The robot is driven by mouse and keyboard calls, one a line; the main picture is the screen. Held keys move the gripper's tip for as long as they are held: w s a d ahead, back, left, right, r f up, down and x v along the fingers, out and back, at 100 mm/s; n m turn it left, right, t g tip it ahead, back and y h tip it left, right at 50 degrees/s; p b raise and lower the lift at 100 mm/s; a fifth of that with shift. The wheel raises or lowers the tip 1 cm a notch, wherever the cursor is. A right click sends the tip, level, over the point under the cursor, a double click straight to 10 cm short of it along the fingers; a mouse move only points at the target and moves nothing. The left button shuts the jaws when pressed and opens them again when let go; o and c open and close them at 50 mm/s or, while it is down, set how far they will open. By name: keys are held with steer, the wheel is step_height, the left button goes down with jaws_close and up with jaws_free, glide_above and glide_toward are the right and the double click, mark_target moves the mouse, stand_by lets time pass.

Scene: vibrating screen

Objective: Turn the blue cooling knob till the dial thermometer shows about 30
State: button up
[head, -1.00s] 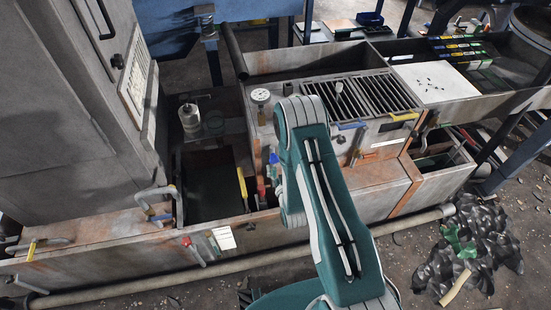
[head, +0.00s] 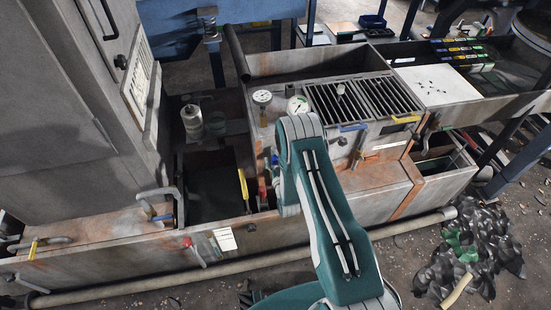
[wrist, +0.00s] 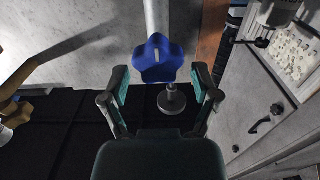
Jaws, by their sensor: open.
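A blue star-shaped knob (wrist: 157,62) with a pale mark on it shows in the wrist view. My gripper (wrist: 160,86) is open, with one finger on each side of the knob and a gap between each fingertip and it. The gripper's end is hidden behind my arm in the head view. Two round white dials stand on the machine in the head view, a left one (head: 262,97) and a right one (head: 298,105) just above my arm. I cannot tell which is the thermometer; the readings are too small to make out.
A slatted grate (head: 362,97) lies right of the dials. A blue handle (head: 353,128) and a yellow handle (head: 405,119) are near its front edge. A yellow lever (head: 243,187) and a red handle (head: 262,188) stand left of my arm. A grey cabinet (head: 65,110) rises at the left.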

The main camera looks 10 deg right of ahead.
steer(key=shift+w, duration=0.3)
jaws_close()
